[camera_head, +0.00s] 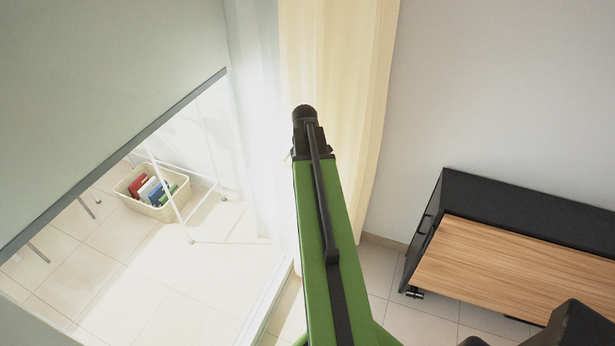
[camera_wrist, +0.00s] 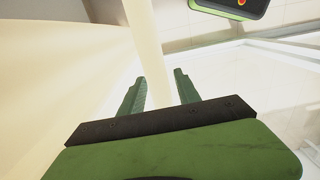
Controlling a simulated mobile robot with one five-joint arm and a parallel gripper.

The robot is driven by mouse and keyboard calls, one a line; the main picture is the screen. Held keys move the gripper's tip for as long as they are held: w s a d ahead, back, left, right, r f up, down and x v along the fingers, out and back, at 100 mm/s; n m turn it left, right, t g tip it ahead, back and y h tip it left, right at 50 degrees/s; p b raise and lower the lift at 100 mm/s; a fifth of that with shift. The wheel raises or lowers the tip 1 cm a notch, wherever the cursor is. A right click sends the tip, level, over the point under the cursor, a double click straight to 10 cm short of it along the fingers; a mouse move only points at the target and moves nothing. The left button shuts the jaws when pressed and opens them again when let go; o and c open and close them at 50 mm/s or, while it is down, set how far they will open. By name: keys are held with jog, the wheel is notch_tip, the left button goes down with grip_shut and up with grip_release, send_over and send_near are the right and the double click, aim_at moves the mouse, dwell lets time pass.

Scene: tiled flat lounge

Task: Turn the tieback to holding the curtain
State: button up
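The cream curtain (camera_head: 358,120) hangs in long folds beside the window opening in the head view. In the wrist view a broad cream surface (camera_wrist: 60,80), which looks like the curtain, fills the left side. My gripper (camera_wrist: 160,75) has its two green fingers apart. A pale cream strip (camera_wrist: 148,40) runs down the wrist view and passes between or behind the fingers. I cannot tell whether it is the tieback or touches a finger. In the head view my arm reaches up in front of the curtain and hides the fingers. No tieback is clearly recognisable there.
Left of the curtain are a sheer white curtain (camera_head: 258,110) and a bright tiled area with a basket (camera_head: 150,208) and a white rack (camera_head: 190,238).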

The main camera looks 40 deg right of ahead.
jog(key=shift+s, duration=0.2)
jog(key=shift+r, duration=0.1)
jog(key=shift+r+p, duration=0.25)
jog(key=shift+p, duration=0.1)
notch_tip(320, 180, up, 17)
jog(key=p, duration=1.6)
jog(key=shift+f+p, duration=0.15)
jog(key=shift+p, duration=0.25)
jog(key=shift+w, duration=0.1)
